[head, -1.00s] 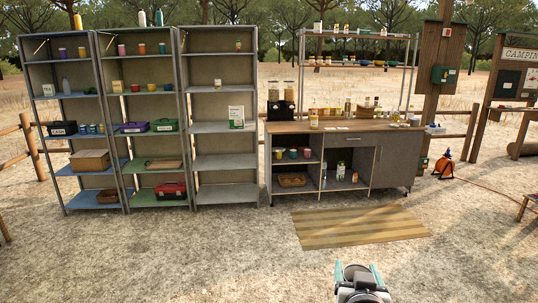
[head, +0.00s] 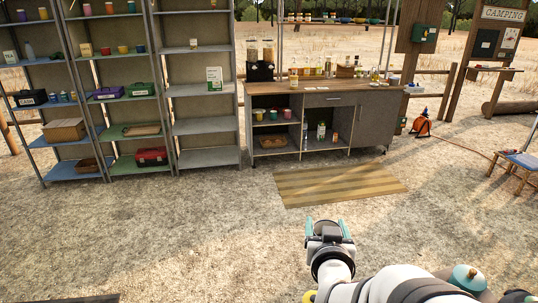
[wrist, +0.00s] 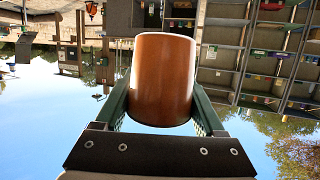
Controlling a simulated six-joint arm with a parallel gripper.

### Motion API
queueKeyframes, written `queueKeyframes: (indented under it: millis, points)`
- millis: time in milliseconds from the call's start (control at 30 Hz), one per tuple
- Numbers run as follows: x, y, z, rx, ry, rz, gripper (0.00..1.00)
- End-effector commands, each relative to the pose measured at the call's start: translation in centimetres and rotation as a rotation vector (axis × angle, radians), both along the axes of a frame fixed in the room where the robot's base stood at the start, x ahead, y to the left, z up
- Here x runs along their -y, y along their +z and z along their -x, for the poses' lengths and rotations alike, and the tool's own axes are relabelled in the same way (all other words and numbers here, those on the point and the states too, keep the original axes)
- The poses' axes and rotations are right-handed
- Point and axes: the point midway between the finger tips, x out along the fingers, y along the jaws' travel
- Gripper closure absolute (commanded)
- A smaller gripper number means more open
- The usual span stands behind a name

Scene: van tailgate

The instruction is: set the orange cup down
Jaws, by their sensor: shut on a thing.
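The orange cup (wrist: 163,80) fills the middle of the wrist view, its plain side wall facing the camera. My gripper (wrist: 163,105) is shut on it, with one green finger pressed on each side. The wrist view is upside down, with sky at the bottom. In the head view my gripper (head: 328,228) shows at the bottom centre, in the open air in front of the striped mat.
A wooden-topped counter (head: 330,88) with bottles and open cubbies stands ahead. Shelf units stand at the left, the grey one (head: 205,128) having several bare boards. A striped mat (head: 340,184) lies before the counter. A small blue-topped table (head: 524,160) is at the right edge.

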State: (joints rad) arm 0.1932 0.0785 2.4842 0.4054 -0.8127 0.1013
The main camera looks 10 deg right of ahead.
Motion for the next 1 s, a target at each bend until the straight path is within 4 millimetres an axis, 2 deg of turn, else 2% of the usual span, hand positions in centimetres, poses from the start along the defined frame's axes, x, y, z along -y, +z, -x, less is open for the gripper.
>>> queueKeyframes:
  millis: [33, 167, 267, 400, 500, 600, 800, 900, 1000]
  points:
    - [1.8, -0.9, 0.2, -0.005, -0.051, -0.001, 0.98]
    - [7.2, -3.1, 1.3, -0.006, -0.202, 0.0, 0.98]
    - [11.6, -5.1, 2.9, -0.007, -0.331, 0.001, 0.98]
    - [17.3, -7.9, 6.3, -0.007, -0.508, 0.001, 0.99]
    - [20.6, -9.7, 9.0, -0.005, -0.621, 0.001, 0.99]
    - [23.0, -11.2, 11.6, -0.004, -0.714, 0.001, 0.99]
    - [25.8, -13.1, 15.2, -0.003, -0.832, 0.001, 0.99]
    - [26.3, -13.6, 16.0, -0.001, -0.854, 0.002, 0.99]
    - [26.2, -14.1, 15.4, -0.001, -0.86, 0.002, 0.99]
